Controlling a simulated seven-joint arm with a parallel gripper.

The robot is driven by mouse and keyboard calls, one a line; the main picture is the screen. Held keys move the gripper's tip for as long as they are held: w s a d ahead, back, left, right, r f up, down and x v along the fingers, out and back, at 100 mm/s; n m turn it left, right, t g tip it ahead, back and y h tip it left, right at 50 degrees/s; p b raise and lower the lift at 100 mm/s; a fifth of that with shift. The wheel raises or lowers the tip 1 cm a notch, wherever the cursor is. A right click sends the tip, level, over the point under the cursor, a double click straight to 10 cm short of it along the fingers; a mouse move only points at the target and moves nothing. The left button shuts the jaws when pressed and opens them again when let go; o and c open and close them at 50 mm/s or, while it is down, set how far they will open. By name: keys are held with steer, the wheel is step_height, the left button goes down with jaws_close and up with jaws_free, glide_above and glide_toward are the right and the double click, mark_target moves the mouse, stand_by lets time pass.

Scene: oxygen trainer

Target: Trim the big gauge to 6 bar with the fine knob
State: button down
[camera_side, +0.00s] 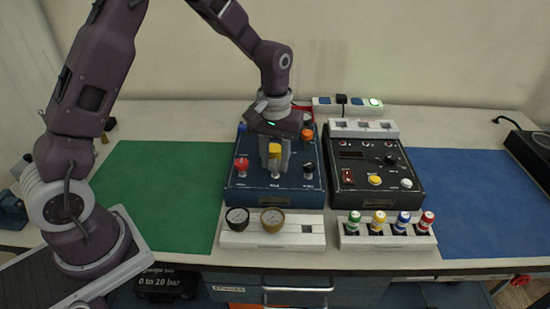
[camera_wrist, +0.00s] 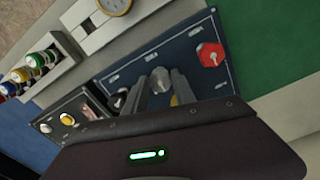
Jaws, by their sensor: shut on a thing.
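My gripper (camera_side: 275,168) reaches down over the blue panel (camera_side: 245,190). Its fingers are shut on a grey knob at the panel's front middle. In the wrist view the grey knob (camera_wrist: 160,79) sits between the two fingers (camera_wrist: 162,92). A yellow part (camera_side: 274,151) shows close to the fingers. A red knob (camera_side: 241,164) is to the left and a dark knob with a pale base (camera_side: 308,170) to the right. A brass-rimmed gauge (camera_side: 272,218) and a black gauge (camera_side: 237,217) sit in a white holder in front. Their readings are too small to read.
A black panel (camera_side: 345,200) with buttons and a red switch stands to the right. Several coloured-capped bottles (camera_side: 378,221) stand in a white rack before it. An orange knob (camera_side: 306,134) is at the back. The green mat (camera_side: 155,190) and blue mat (camera_side: 490,205) are mostly clear.

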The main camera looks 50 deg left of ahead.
steer(key=m, duration=0.4)
steer(key=shift+m, duration=2.2)
steer(key=c, duration=1)
jaws_free()
steer(key=shift+c, duration=0.2)
steer(key=shift+r, duration=0.1)
